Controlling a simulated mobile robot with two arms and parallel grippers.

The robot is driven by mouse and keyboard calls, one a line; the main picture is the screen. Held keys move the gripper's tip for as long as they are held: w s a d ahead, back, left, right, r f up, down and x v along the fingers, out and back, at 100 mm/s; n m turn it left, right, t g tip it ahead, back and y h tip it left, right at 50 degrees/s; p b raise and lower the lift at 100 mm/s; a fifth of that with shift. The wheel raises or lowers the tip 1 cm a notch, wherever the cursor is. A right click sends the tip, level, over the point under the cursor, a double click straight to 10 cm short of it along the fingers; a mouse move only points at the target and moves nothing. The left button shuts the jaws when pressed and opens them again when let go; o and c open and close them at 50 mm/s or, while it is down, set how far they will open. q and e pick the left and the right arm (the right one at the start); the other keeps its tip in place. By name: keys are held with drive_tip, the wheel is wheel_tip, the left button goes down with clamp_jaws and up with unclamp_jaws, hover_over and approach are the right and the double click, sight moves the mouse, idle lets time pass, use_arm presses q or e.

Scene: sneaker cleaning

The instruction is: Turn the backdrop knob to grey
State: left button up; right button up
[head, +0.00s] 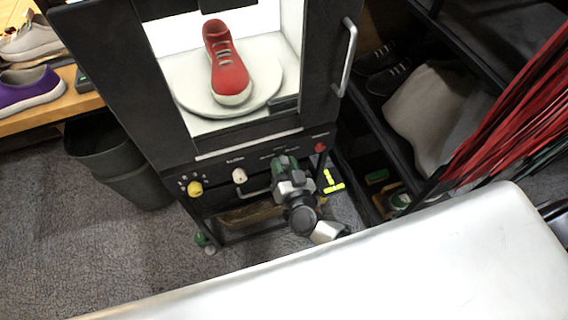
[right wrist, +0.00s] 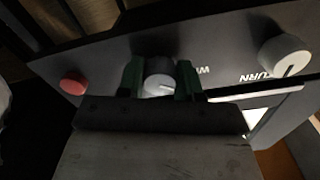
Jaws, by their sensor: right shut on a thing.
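A black photo booth (head: 115,65) stands in the head view, with a control panel along its lower front. My right gripper (head: 287,162), with green fingers, is at this panel, between the white knob (head: 239,175) and the red button (head: 320,148). The gripper hides that knob in the head view. Only part of its label shows, upside down. The backdrop inside the booth (head: 267,22) looks white. My left gripper is out of view.
A red sneaker (head: 228,72) stands on the booth's round turntable (head: 190,90). A yellow knob (head: 195,188) is at the panel's left. A handle (head: 348,55) sticks out at right. A dark bin (head: 100,150) stands left, and a shelf rack at right.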

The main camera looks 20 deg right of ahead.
drive_tip(key=m, duration=0.4)
drive_tip(key=shift+m, duration=0.4)
drive_tip(key=m+b, duration=0.1)
drive_tip(key=m, duration=0.5)
idle(0.4)
drive_tip(key=o, duration=0.9)
drive_tip(key=s, duration=1.1)
drive_tip(key=shift+d+b, duration=0.2)
drive_tip(key=shift+b, duration=0.1)
drive_tip(key=shift+w, duration=0.1)
